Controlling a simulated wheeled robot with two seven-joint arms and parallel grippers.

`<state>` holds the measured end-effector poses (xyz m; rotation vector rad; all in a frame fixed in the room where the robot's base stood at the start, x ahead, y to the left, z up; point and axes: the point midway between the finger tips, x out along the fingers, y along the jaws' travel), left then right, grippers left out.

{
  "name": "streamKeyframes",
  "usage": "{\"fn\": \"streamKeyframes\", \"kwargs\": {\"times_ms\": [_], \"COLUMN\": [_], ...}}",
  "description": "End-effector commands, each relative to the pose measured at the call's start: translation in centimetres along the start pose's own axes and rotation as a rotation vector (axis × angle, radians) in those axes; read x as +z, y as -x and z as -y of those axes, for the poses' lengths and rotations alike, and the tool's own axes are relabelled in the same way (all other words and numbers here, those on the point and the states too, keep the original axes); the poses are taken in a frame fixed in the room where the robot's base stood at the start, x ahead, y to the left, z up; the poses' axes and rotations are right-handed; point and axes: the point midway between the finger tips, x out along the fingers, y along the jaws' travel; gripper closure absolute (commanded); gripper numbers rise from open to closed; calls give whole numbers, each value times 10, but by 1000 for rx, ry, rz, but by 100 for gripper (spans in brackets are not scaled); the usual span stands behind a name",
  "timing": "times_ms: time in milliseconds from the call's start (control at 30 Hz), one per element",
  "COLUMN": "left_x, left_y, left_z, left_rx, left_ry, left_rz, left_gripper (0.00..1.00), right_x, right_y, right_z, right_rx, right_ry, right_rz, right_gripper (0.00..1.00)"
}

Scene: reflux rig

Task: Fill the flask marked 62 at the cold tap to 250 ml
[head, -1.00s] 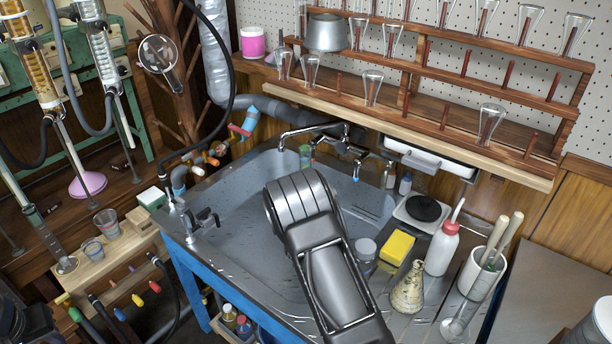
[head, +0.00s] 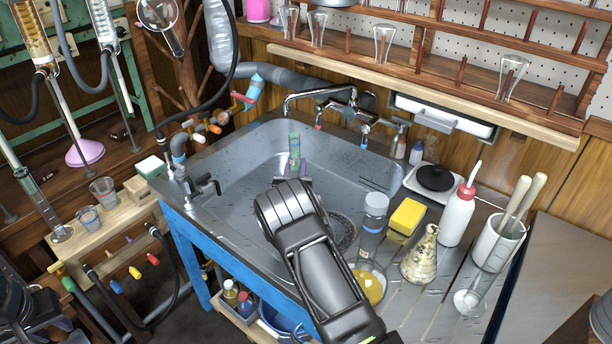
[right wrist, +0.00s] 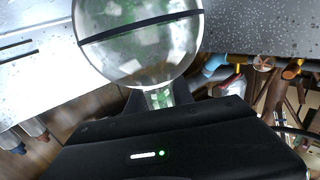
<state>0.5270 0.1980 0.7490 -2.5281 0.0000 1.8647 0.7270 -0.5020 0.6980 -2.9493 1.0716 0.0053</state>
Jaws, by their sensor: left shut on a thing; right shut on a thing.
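The neck has a green mark; I cannot read a number. The metal tap spout (head: 298,97) is above the sink's back edge, with a blue-marked tap (head: 364,142) to its right.
The sink (head: 235,200) has a drain at its right. A wooden glassware rack (head: 440,70) hangs behind. The left sink basin is clear.

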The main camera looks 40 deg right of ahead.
Motion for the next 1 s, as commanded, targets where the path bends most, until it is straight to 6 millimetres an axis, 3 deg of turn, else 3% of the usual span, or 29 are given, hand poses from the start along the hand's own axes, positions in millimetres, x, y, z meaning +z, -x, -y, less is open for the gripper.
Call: {"fn": "streamKeyframes", "kwargs": {"times_ms": [233,400,1000], "left_x": [6,8,9], "left_y": [-18,-28,-30], "left_z": [0,0,0], "left_rx": [0,0,0], "left_ry": [0,0,0], "left_rz": [0,0,0], "left_gripper": [100,100,100], "right_x": [3,9,10], "right_y": [-23,-22,-21], "right_z": [25,23,23], "right_rx": [-1,0,0], "right_ry": [-1,-1,0], "right_rz": [-2,-1,-1], "right_gripper": [100,100,100]}}
